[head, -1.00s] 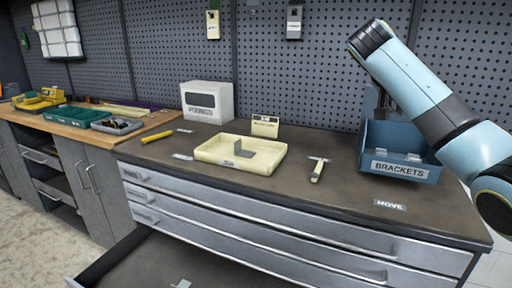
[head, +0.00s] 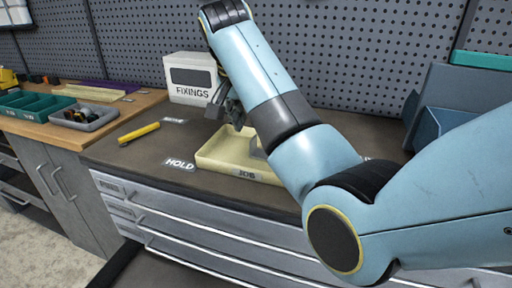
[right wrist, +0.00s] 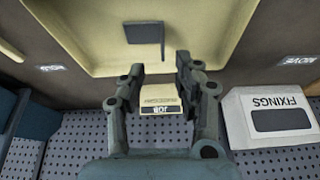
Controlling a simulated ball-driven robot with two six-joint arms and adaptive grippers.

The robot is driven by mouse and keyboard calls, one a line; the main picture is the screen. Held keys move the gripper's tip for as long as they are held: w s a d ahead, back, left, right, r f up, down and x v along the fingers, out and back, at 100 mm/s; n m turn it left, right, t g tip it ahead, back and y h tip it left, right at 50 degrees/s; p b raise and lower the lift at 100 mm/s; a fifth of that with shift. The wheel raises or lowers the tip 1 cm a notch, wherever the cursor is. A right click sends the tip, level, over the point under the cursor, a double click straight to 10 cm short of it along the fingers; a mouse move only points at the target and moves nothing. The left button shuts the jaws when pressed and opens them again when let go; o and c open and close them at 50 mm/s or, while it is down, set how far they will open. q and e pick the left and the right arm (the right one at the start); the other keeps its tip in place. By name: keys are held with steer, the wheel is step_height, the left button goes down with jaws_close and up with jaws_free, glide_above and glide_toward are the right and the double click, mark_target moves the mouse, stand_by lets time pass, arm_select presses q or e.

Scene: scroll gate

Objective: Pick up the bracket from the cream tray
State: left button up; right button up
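The cream tray (head: 212,159) sits on the dark bench top, its right part hidden behind my right arm. The bracket is a dark grey angled piece lying in the tray; it shows clearly in the right wrist view (right wrist: 146,36), and only a sliver shows beside my arm in the head view. My right gripper (head: 228,110) is above the back of the tray. In the right wrist view (right wrist: 158,68) its two fingers are apart with nothing between them, and the bracket lies just beyond the fingertips. My left gripper is not in view.
The white FIXINGS box (head: 190,78) stands behind the tray. A small cream JOB card (right wrist: 158,100) stands near the tray. A yellow tool (head: 139,133) and a HOLD label (head: 180,164) lie left of it. A blue bin (head: 440,115) is at right.

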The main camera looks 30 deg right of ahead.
mark_target(252, 139)
steer(key=shift+w+d+f, duration=0.2)
steer(key=shift+d+f, duration=0.05)
steer(key=shift+f, duration=0.35)
steer(key=shift+w+f, duration=0.15)
steer(key=shift+f, duration=0.2)
steer(key=x, duration=0.4)
steer(key=shift+f, duration=0.25)
steer(key=shift+w+d+f, duration=0.1)
steer(key=shift+w+f, duration=0.05)
steer(key=shift+f, duration=0.15)
steer(key=shift+c, duration=0.3)
steer(key=c, duration=0.5)
jaws_close()
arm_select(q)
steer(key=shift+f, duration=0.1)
